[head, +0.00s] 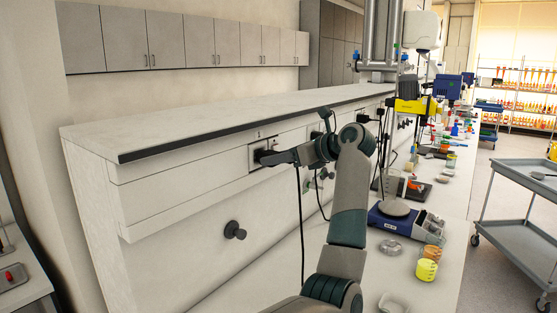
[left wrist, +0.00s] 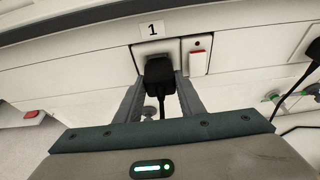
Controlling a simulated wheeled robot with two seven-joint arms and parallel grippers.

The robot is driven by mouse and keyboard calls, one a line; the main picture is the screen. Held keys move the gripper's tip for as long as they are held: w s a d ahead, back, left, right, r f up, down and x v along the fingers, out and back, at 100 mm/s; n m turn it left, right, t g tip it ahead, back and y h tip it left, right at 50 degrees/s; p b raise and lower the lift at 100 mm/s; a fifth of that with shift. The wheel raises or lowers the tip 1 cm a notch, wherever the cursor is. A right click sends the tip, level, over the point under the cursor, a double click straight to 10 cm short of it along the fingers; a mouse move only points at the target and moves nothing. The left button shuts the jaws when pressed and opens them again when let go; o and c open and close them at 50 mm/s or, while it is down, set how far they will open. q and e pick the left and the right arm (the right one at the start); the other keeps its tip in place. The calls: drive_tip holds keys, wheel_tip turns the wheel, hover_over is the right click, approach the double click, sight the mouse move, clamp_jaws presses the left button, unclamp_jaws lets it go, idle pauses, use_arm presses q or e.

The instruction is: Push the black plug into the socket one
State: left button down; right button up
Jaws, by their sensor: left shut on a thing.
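The black plug (left wrist: 159,73) is between the fingers of my left gripper (left wrist: 158,90) in the left wrist view, with its cord running down behind the gripper body. Its front end is at the grey face of socket one (left wrist: 150,49), under the label "1" (left wrist: 152,29). I cannot tell how deep the plug sits in the socket. In the head view my left gripper (head: 270,157) reaches to the socket panel on the bench's upright face, shut on the plug. The socket is mostly hidden there by the gripper and plug. My right gripper is not in view.
A red-and-white switch (left wrist: 198,62) is right of the socket. Another black plug with a cord (left wrist: 314,50) is farther right. A dark round knob (head: 234,230) sticks out below the panel. The bench ledge (head: 220,120) overhangs above. Cups and a blue-based device (head: 393,220) stand to the right.

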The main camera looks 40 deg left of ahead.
use_arm(q)
drive_tip(key=shift+a, duration=0.55)
drive_tip(key=shift+b, duration=0.55)
idle(0.3)
idle(0.7)
drive_tip(key=shift+a, duration=0.1)
drive_tip(key=c, duration=1.1)
unclamp_jaws()
